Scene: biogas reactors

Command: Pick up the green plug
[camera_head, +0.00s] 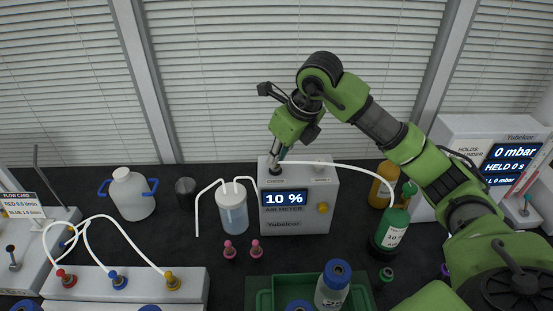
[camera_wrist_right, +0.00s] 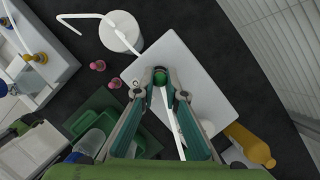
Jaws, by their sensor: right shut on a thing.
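In the head view the right gripper (camera_head: 275,168) points down at the box's top left, and the plug is mostly hidden there. A white tube (camera_head: 340,164) runs from the gripper's place to the green bottle (camera_head: 392,232) at right. I cannot tell whether the plug still sits in its socket. My left gripper is not in view.
The air meter (camera_head: 295,222) reads 10 %. A white-lidded cup (camera_head: 232,214) with tubes stands left of it, and two pink plugs (camera_head: 229,249) stand in front. A yellow bottle (camera_head: 382,186) is at right, and a green tray (camera_head: 264,300) is in front.

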